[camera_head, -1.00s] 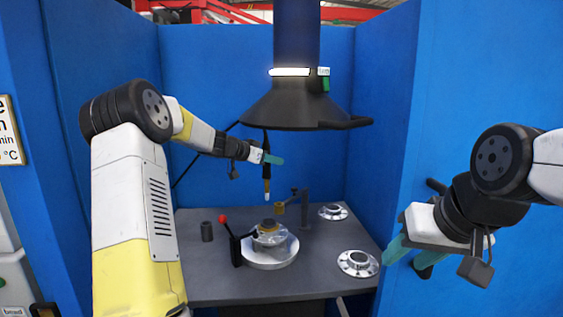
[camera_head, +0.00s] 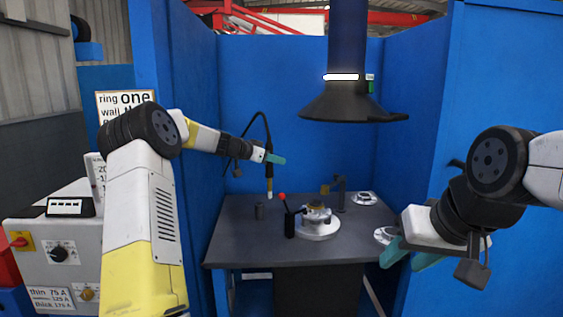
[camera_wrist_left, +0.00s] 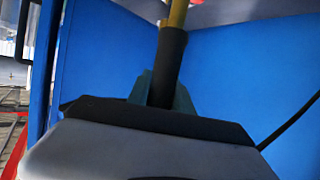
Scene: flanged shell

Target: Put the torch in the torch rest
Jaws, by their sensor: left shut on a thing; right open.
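The torch (camera_head: 269,183) hangs nearly upright, with a black handle, a yellowish neck and a pale tip. My left gripper (camera_head: 273,158) is shut on its handle; the handle also shows between the fingers in the left wrist view (camera_wrist_left: 169,62). A cable loops up behind it. The torch tip is near the back edge of the dark table (camera_head: 240,243), as seen from the head. A dark post (camera_head: 341,192) with a small brass-coloured holder (camera_head: 325,188) stands at the table's back right; I cannot tell for certain that it is the torch rest. My right gripper (camera_head: 408,258) is open and empty at the right.
A red-knobbed lever clamp (camera_head: 289,218) is beside a round white base (camera_head: 319,230) carrying a metal part. Flanges (camera_head: 365,198) lie at right. A dark hood (camera_head: 350,103) hangs above; blue walls surround the table. A control cabinet (camera_head: 110,265) is at left.

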